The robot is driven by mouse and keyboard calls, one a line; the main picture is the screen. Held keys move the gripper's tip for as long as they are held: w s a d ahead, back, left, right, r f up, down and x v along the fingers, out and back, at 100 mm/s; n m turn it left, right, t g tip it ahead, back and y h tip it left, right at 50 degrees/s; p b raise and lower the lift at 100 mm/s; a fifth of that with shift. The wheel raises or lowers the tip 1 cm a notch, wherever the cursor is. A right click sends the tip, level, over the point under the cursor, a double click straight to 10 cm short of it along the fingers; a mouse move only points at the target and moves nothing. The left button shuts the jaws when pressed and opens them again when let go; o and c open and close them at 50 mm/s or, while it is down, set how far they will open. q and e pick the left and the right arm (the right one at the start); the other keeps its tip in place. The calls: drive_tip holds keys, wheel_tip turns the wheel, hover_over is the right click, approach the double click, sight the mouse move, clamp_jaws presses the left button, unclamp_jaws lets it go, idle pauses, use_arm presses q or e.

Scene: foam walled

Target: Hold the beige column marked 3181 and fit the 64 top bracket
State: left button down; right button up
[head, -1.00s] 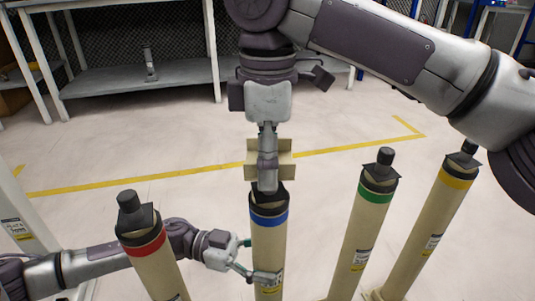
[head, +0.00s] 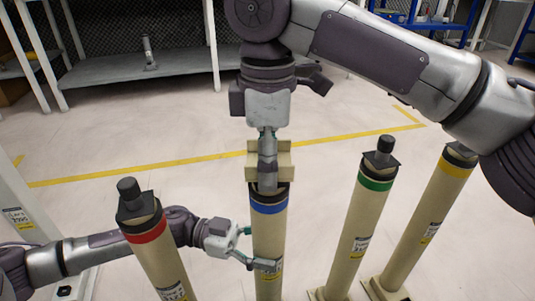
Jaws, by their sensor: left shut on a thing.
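A beige column with a blue band (head: 269,225) stands upright in the middle of the head view; its label is too small to read surely. My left gripper (head: 262,263) is shut around this column low down, near the label. My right gripper (head: 267,183) points down over the column's top, with its fingers seen edge-on. It holds a beige blocky bracket (head: 285,164) just above the black cap. The near finger hides the middle of the bracket and part of the cap. I cannot tell whether bracket and cap touch, nor read a number on the bracket.
Similar columns with red (head: 147,232), green (head: 376,184) and yellow (head: 455,168) bands stand at the sides, each with a dark top fitting. The red one is close to my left arm. A grey shelf (head: 185,72) stands behind; the floor between is clear.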

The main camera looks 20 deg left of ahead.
drive_tip(key=o, duration=0.5)
drive_tip(key=shift+o, duration=0.2)
wheel_tip(320, 180, up, 12)
idle(0.5)
use_arm(q)
drive_tip(key=shift+c, duration=0.6)
unclamp_jaws()
